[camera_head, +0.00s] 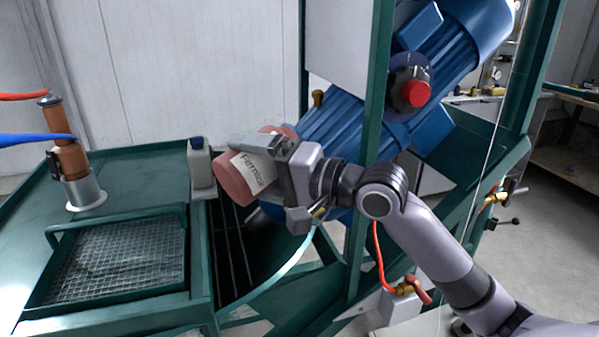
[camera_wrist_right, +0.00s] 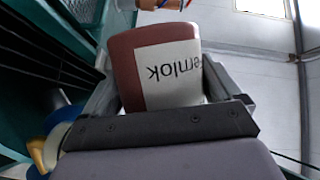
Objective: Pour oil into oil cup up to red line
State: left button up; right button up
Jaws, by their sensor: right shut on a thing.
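A red-brown container (camera_head: 236,180) with a white label is tilted above the green bench's right edge. My right gripper (camera_head: 266,176) is shut on it, one finger on each side. In the right wrist view the container (camera_wrist_right: 126,75) sits between the fingers of my right gripper (camera_wrist_right: 163,88), its label lettering upside down. I cannot see its opening or any oil flowing. A small brass fitting (camera_head: 318,98) stands beside the blue motor; I cannot tell whether it is the oil cup. No red line can be made out. My left gripper is not in view.
A grey bottle with a dark cap (camera_head: 201,163) stands behind the container. A copper-coloured tool with red and blue hoses (camera_head: 71,160) stands at the left. A mesh tray (camera_head: 120,258) is in front. The blue motor (camera_head: 345,130) and green post (camera_head: 374,150) crowd the right.

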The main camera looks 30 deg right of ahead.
jog(key=shift+d+r+m, duration=0.3)
jog(key=shift+r+m, duration=0.2)
dwell(1.6)
jog(key=shift+a+f+n, duration=0.25)
jog(key=shift+f+n, duration=0.05)
jog(key=shift+a+f+n+g+h, duration=0.15)
jog(key=shift+f+n+g+h, duration=0.15)
jog(key=shift+f+n, duration=0.75)
jog(key=shift+r+n, duration=0.2)
jog(key=shift+n, duration=0.45)
